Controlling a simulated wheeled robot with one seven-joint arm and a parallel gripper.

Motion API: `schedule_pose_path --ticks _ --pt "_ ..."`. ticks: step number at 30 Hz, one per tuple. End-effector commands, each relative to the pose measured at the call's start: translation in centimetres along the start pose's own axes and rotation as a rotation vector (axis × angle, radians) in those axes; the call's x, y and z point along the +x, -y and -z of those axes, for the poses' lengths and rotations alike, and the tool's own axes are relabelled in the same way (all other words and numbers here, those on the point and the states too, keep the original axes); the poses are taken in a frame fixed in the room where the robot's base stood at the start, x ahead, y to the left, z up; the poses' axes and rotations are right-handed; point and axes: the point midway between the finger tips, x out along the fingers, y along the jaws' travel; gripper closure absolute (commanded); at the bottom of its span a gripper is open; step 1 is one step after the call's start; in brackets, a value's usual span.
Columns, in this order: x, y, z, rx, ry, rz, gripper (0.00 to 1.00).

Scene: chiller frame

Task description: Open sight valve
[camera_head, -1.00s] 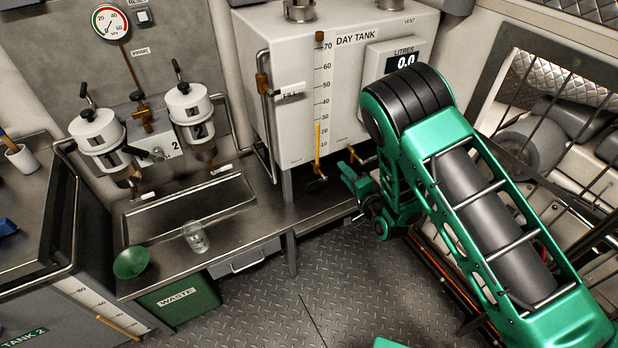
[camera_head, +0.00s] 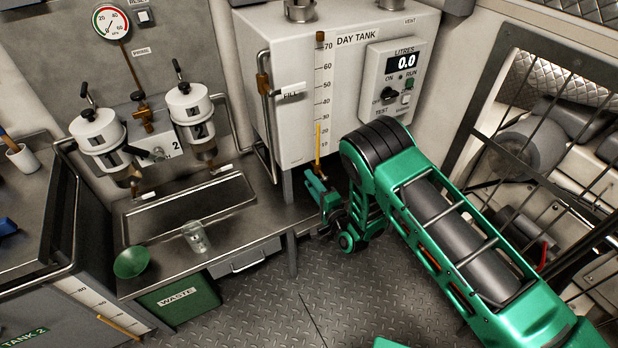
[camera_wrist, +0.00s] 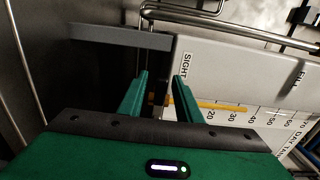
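The day tank (camera_head: 300,110) carries an upright sight tube (camera_head: 318,142) with yellow liquid in its lower part. In the wrist view the tube (camera_wrist: 222,105) runs to a small dark and brass fitting (camera_wrist: 161,92) near a "SIGHT" label (camera_wrist: 186,70); this looks like the sight valve. My gripper (camera_head: 315,186) is at the foot of the tube and hides the valve in the head view. In the wrist view my gripper (camera_wrist: 159,88) is open, with the fitting visible in the gap between its fingers. Whether they touch it cannot be told.
A fill pipe (camera_head: 267,100) runs down the tank's left side. The control box (camera_head: 391,80) reads 0.0 litres. Two filters (camera_head: 190,110), a drip tray (camera_head: 190,208) and a glass (camera_head: 196,238) stand left. A barred guard (camera_head: 545,150) is at right.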

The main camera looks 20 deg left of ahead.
Motion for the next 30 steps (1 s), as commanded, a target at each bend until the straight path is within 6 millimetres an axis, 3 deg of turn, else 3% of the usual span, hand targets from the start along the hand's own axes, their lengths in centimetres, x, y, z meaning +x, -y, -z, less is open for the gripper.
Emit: schedule_pose_path --ticks 7,18,22,30 --pt "2.6 0.1 0.1 0.0 -0.001 0.001 0.69" --pt "3.0 0.0 0.1 -0.002 0.0 0.0 0.69" --pt "3.0 0.0 0.1 -0.001 -0.001 0.0 1.0" --pt "2.9 -0.1 0.1 -0.01 -0.001 -0.001 1.0"
